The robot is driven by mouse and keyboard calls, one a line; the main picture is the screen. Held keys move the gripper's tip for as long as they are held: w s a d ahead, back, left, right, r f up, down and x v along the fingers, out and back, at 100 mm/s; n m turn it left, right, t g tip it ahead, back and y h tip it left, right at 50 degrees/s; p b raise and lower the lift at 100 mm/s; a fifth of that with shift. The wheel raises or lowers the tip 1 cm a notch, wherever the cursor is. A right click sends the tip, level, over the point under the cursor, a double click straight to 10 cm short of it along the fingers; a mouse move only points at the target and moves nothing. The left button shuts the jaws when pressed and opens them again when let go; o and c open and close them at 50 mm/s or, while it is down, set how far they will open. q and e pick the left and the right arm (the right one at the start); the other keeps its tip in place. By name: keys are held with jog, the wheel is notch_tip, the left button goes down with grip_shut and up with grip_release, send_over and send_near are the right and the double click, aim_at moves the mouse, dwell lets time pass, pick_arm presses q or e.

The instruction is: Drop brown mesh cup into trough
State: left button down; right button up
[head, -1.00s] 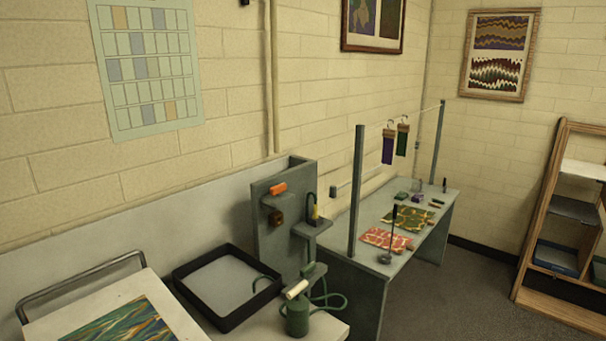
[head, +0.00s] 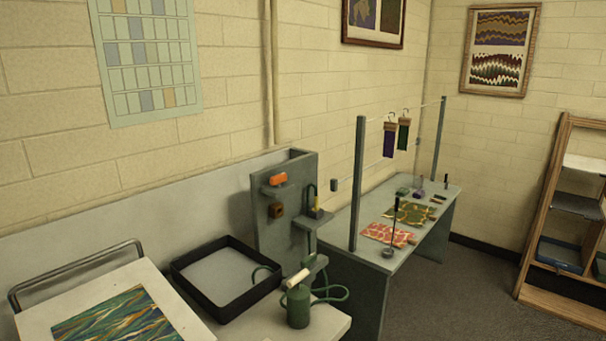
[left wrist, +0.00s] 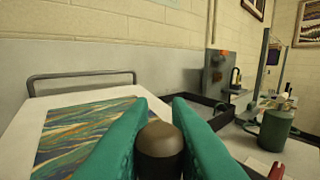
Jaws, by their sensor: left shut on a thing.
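My left gripper (left wrist: 160,112) shows in the left wrist view as two green fingers. It is shut on a dark brown, round-topped thing that I take for the brown mesh cup (left wrist: 160,140); its mesh is not readable and its lower part is cut off by the frame. The shallow black-walled tray that looks like the trough (head: 186,292) has a pale grey inside and stands on the counter in the head view. Its dark wall (left wrist: 203,103) shows beyond the fingers, to the right, in the left wrist view. Neither gripper shows in the head view.
A white board with a marbled sheet (head: 40,318) lies left of the tray, with a metal rail behind. A green canister (head: 298,308) with a hose stands right of the tray. A grey upright panel (head: 300,180) with small shelves stands behind it.

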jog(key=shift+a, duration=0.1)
pick_arm(q)
jog(key=c, duration=1.3)
grip_release()
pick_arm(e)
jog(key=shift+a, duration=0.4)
pick_arm(q)
jog(key=shift+s, duration=0.1)
jog(key=shift+s+d+f, duration=0.1)
jog(key=shift+s, duration=0.2)
jog(key=shift+b+v, duration=0.7)
jog(key=shift+v, duration=4.95)
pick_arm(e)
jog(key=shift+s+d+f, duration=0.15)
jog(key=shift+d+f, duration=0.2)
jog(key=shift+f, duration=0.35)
